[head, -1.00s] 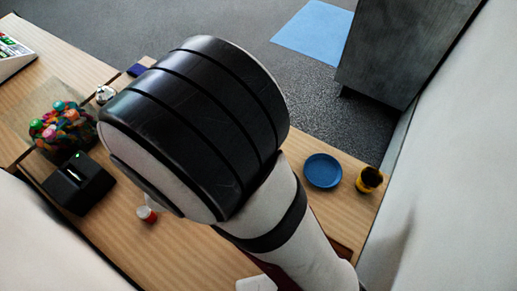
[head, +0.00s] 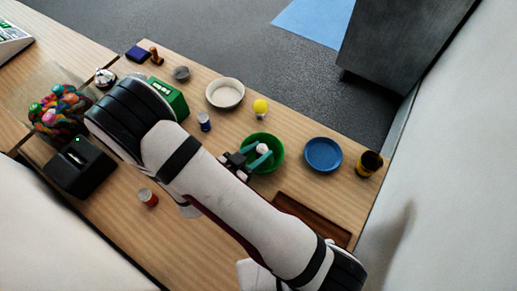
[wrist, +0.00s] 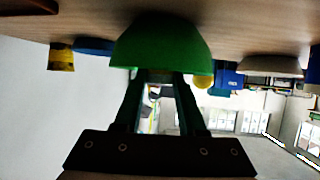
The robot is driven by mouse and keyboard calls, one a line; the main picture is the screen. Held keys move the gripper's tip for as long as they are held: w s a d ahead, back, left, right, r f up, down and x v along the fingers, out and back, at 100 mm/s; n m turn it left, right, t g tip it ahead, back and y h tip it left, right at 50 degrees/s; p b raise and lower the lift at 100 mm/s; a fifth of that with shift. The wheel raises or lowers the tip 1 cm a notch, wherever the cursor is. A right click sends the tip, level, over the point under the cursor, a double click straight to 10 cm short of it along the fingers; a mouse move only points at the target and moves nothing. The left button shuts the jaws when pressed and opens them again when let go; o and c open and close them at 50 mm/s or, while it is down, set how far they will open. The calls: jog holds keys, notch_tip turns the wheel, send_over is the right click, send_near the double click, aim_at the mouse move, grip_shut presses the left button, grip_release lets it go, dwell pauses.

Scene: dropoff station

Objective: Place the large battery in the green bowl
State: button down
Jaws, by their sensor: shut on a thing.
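The green bowl (head: 274,164) stands on the wooden table, and its outer wall (wrist: 165,45) fills the top middle of the upside-down wrist view. My gripper (head: 257,155) reaches over the bowl with its two teal fingers. It is shut on a pale, round-ended thing (head: 262,148), which looks like the end of the large battery, inside the bowl's outline. In the wrist view my gripper's fingers (wrist: 160,78) run up to the bowl's rim, and their tips and the held thing are hidden. I cannot tell whether the held thing touches the bowl.
A blue plate (head: 323,154) and yellow-black cup (head: 370,162) stand right of the bowl. Behind are a yellow bulb (head: 261,108), white bowl (head: 225,93) and blue-white cylinder (head: 204,121). A red-white cylinder (head: 148,197) and black box (head: 80,167) stand left. A brown tray (head: 312,219) lies in front.

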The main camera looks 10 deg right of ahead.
jog(key=shift+f, duration=0.1)
jog(key=shift+c, duration=2.4)
grip_release()
